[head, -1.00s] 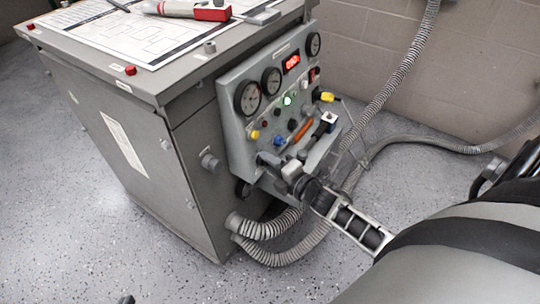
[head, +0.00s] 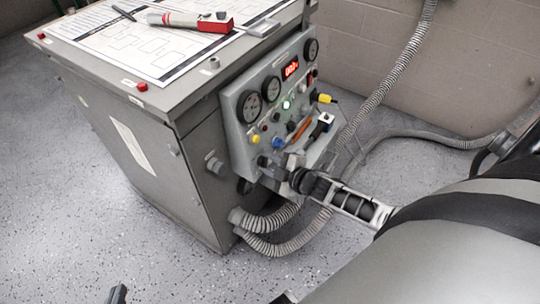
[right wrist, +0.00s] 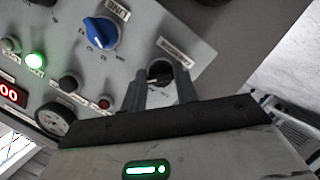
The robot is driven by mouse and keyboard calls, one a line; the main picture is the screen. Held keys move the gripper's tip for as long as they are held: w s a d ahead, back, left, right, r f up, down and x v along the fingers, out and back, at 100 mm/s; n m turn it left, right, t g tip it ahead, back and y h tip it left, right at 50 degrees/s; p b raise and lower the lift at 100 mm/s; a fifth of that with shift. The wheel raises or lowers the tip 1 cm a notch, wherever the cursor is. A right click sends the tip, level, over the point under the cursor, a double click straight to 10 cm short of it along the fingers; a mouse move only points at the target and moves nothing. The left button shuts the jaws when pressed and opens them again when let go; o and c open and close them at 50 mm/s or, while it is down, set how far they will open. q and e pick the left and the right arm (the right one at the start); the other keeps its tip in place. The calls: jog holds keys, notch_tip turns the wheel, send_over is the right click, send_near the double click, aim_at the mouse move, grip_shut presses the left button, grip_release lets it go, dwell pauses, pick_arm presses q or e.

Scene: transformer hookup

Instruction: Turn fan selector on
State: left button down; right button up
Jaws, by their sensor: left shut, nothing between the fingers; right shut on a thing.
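The grey cabinet's control panel (head: 240,135) carries gauges, lamps and knobs. My right gripper (head: 273,166) is at the panel's lower front in the head view. In the right wrist view its two fingers (right wrist: 160,82) are shut around a small black selector knob (right wrist: 158,71), partly hidden between them. A white label (right wrist: 176,49) sits beside this knob; its print is too small to read. A blue knob (right wrist: 101,33) is beside it, apart from the fingers. My left gripper (head: 117,294) shows only partly at the bottom edge of the head view, shut and empty, away from the cabinet.
A green lamp (right wrist: 36,60) is lit, and a red display (head: 291,68) glows near the gauges. An orange-handled tool (head: 299,131) is at the panel's front. Ribbed hoses (head: 275,243) run below. A red-and-grey tool (head: 190,21) and a diagram sheet (head: 150,45) lie on top.

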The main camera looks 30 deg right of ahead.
pick_arm(q)
jog(key=shift+f, duration=0.15)
pick_arm(e)
jog(key=shift+m, duration=0.4)
jog(key=o, duration=1)
jog(key=shift+c, duration=0.2)
pick_arm(q)
jog(key=shift+r, duration=0.2)
pick_arm(e)
jog(key=shift+s, duration=0.1)
jog(key=shift+s+r+p, duration=0.15)
jog(key=shift+s+p, duration=0.2)
pick_arm(q)
jog(key=shift+a+r+g+p, duration=0.15)
jog(key=shift+r+g+p, duration=0.3)
jog(key=shift+p, duration=1.1)
pick_arm(e)
jog(key=v, duration=1.5)
pick_arm(q)
jog(key=shift+r, duration=0.2)
pick_arm(e)
jog(key=shift+d, duration=0.1)
